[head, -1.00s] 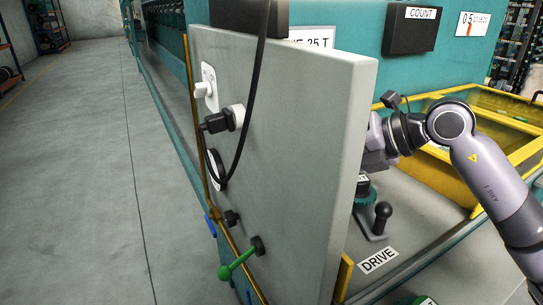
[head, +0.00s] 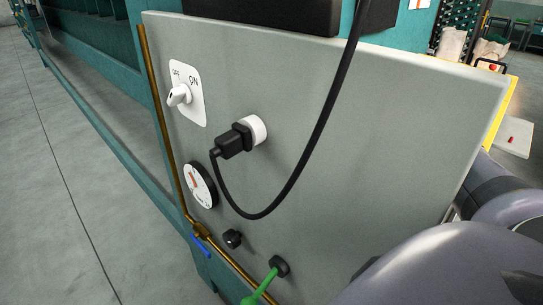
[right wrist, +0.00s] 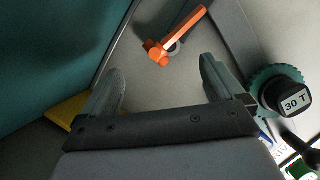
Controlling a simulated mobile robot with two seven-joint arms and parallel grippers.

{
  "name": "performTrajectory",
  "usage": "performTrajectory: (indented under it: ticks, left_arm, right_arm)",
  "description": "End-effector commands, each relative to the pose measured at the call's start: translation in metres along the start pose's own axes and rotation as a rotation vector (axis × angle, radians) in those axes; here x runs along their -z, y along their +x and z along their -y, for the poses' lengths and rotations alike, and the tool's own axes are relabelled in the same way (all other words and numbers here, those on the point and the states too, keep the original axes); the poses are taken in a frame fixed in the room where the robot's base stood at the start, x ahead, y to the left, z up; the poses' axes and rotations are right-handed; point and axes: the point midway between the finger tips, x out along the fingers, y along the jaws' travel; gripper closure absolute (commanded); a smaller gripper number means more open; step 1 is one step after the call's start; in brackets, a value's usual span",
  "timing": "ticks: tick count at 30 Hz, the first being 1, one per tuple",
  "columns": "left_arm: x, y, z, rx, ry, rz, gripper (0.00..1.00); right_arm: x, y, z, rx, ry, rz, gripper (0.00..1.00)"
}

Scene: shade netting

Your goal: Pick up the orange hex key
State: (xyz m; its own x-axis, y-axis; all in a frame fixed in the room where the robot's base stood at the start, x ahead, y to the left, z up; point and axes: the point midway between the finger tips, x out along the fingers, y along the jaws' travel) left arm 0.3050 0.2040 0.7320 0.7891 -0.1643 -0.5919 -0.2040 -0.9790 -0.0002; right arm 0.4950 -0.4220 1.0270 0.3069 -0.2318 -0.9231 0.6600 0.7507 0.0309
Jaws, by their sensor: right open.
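The orange hex key (right wrist: 181,34) shows in the right wrist view, at the top middle, lying slanted against a grey surface. Its thicker end is toward my gripper and its length runs up to the right. My right gripper (right wrist: 161,74) is open and empty, with its fingers spread on either side below the key and apart from it. In the head view the key and the right gripper are not seen; only my right arm shows at the lower right. My left gripper is in neither view.
A grey panel (head: 330,150) fills the head view, with a white switch (head: 180,95), a black plug (head: 235,141) on a hanging cable, a dial (head: 200,184) and a green-handled lever (head: 262,288). A teal knob marked 30 T (right wrist: 277,84) stands right of my right gripper.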

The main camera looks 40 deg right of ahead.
Motion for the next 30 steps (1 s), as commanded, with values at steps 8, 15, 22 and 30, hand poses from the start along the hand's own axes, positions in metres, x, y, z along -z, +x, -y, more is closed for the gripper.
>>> performTrajectory:
  ticks: [8,15,22,30]
  left_arm:
    - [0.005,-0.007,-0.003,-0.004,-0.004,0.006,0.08]
    - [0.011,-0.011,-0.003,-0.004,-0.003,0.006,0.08]
    - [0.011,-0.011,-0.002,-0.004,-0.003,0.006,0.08]
    - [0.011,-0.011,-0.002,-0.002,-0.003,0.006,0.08]
  right_arm:
    - [-0.001,0.030,0.003,0.009,0.002,-0.005,0.05]
    - [-0.003,0.064,0.004,0.007,0.001,-0.004,0.05]
    - [-0.003,0.070,0.003,0.004,0.000,-0.001,0.05]
    - [-0.003,0.070,0.003,0.005,0.001,-0.001,0.67]
